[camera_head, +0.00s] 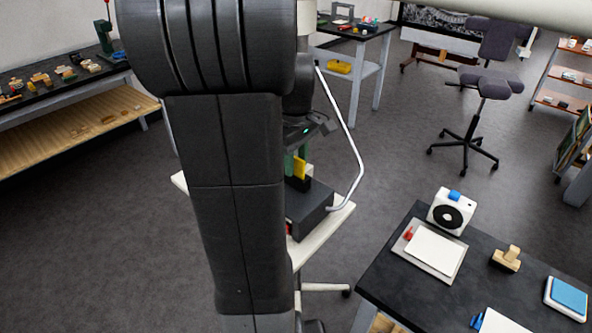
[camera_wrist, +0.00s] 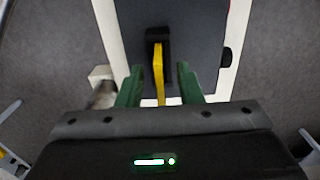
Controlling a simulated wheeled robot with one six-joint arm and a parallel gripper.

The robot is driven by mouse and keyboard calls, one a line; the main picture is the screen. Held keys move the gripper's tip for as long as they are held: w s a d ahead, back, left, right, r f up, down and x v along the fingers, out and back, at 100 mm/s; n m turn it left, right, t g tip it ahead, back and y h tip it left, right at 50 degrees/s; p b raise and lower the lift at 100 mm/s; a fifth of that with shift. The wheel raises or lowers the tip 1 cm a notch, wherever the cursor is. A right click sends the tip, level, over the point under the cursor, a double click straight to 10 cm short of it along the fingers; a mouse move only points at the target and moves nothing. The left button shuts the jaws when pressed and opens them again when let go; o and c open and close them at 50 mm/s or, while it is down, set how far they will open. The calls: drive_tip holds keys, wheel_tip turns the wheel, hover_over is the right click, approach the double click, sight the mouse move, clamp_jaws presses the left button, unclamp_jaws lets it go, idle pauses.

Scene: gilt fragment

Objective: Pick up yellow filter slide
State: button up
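The yellow filter slide (camera_head: 299,168) stands upright in a black holder (camera_head: 298,183) on top of a dark box-shaped device (camera_head: 309,209). In the wrist view the slide (camera_wrist: 158,72) shows as a narrow yellow strip seen from above, its far end at the black holder (camera_wrist: 158,38). My gripper (camera_wrist: 158,84) has two green fingers, spread apart with the slide between them. A gap shows on each side, so the fingers do not appear to touch it. In the head view my arm hides part of the gripper and device.
The device stands on a white stand (camera_head: 325,232) with a curved white rail (camera_head: 350,150) beside it. A dark table (camera_head: 420,295) at lower right holds a white fan-like unit, a clipboard and a wooden stamp. An office chair (camera_head: 484,90) stands behind. Open floor lies between.

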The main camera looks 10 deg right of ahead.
drive_tip(key=shift+f, duration=0.1)
drive_tip(key=shift+c, duration=0.2)
clamp_jaws()
